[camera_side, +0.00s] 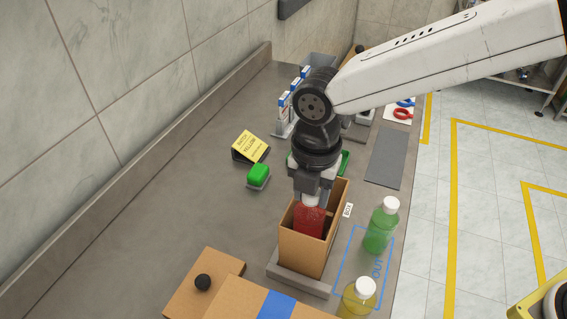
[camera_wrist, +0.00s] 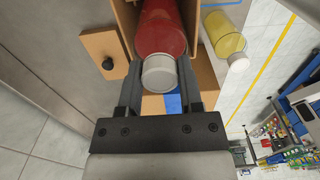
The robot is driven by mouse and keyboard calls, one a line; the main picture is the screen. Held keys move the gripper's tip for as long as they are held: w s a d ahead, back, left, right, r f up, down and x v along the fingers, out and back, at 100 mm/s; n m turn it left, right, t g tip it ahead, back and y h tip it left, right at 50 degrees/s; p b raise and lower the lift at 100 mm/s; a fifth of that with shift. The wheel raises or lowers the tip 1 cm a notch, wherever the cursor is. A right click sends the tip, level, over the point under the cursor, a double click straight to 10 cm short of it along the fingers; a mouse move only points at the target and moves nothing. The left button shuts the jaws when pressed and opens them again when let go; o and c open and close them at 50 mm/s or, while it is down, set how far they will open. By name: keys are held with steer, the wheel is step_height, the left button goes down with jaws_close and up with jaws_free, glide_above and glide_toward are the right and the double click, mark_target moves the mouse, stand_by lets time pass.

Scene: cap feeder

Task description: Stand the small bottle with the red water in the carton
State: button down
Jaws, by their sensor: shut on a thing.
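The small bottle with red water (camera_side: 309,220) has a white cap and is inside the top of the open brown carton (camera_side: 302,252). My gripper (camera_side: 311,196) is above the carton and shut on the bottle near its cap. In the wrist view the red bottle (camera_wrist: 161,30) and its white cap (camera_wrist: 159,73) lie between the two fingers of my gripper (camera_wrist: 159,80). The carton wall (camera_wrist: 126,22) shows beside the bottle. The carton's front wall hides the bottle's base, so I cannot tell whether it touches the bottom.
A green bottle (camera_side: 381,226) and a yellow bottle (camera_side: 359,298) stand to the right near the blue OUT marking (camera_side: 342,266). A closed box with blue tape (camera_side: 250,301) and a board with a black knob (camera_side: 203,282) are in front. Open counter lies to the left.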

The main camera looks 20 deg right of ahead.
mark_target(310, 208)
steer(key=shift+f, duration=0.95)
steer(key=shift+f, duration=1.35)
steer(key=shift+c, duration=0.9)
jaws_free()
steer(key=c, duration=0.4)
steer(key=shift+o, duration=0.2)
steer(key=shift+r, duration=0.25)
